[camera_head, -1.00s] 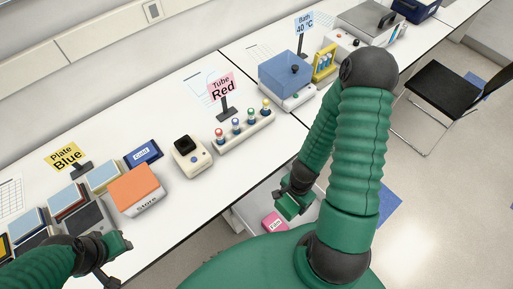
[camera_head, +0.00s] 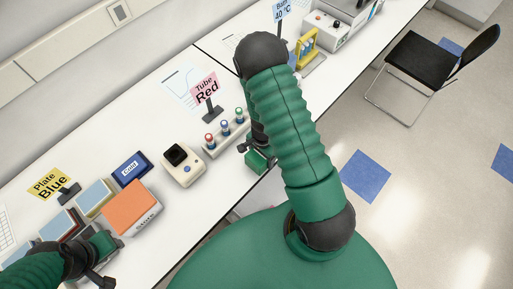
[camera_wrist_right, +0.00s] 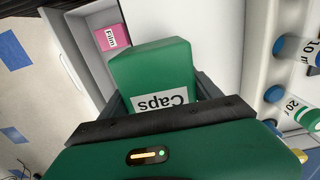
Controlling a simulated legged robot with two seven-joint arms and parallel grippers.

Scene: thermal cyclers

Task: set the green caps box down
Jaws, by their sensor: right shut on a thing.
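The green caps box (camera_wrist_right: 152,68), its "Caps" label upside down in the right wrist view, sits between the dark fingers of my right gripper (camera_wrist_right: 158,98). My right gripper (camera_head: 254,148) is shut on it. In the head view the box (camera_head: 260,162) shows at the front edge of the white bench (camera_head: 205,205), partly behind my right arm. I cannot tell whether it touches the bench. My left gripper (camera_head: 107,262) is at the lower left, beside the orange-topped store box (camera_head: 132,207); its jaw opening is unclear.
A rack of colour-capped tubes (camera_head: 226,138) stands just behind the right gripper. A cream device (camera_head: 183,166) and a blue box (camera_head: 131,167) stand to its left. An open drawer (camera_wrist_right: 85,35) below the bench holds a pink film box (camera_wrist_right: 113,37). Bare bench lies left of the gripper.

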